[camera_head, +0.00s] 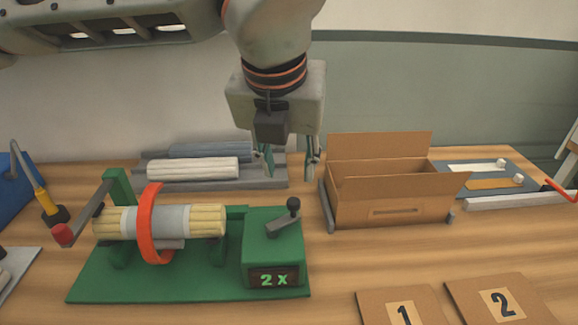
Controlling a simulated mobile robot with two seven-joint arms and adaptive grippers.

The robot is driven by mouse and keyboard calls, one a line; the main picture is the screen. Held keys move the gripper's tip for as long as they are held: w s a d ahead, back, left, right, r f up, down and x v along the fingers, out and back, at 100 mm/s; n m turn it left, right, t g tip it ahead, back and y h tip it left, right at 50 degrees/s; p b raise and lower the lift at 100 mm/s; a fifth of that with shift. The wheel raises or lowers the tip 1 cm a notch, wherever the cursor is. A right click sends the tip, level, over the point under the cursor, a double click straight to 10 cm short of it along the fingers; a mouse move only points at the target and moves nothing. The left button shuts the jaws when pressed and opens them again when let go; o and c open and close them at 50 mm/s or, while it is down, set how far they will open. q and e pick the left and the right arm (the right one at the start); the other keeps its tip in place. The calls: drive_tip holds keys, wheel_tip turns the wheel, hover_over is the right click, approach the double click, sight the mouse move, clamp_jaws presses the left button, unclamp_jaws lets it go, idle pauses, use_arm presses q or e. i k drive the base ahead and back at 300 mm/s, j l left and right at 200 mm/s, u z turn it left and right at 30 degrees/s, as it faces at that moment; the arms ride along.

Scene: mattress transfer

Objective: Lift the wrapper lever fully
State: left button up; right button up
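The green wrapper (190,285) stands at the front left of the table. An orange ring (148,225) on it goes around a bundle of pale yellow rolls (207,220) with a grey-white band about its middle. A small grey lever with a black knob (293,204) sits on the green box at the wrapper's right end, above a display (274,279) reading "2 X". A grey arm with a red knob (63,233) slants at the left end. My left gripper (289,168) hangs open and empty, pointing down, above and behind the black-knobbed lever. My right gripper is out of view.
An open cardboard box (390,208) stands right of the wrapper. A grey tray (215,182) with rolls lies behind it. A blue-grey board (490,170) lies at back right.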

sight(66, 237)
drive_tip(key=k, duration=1)
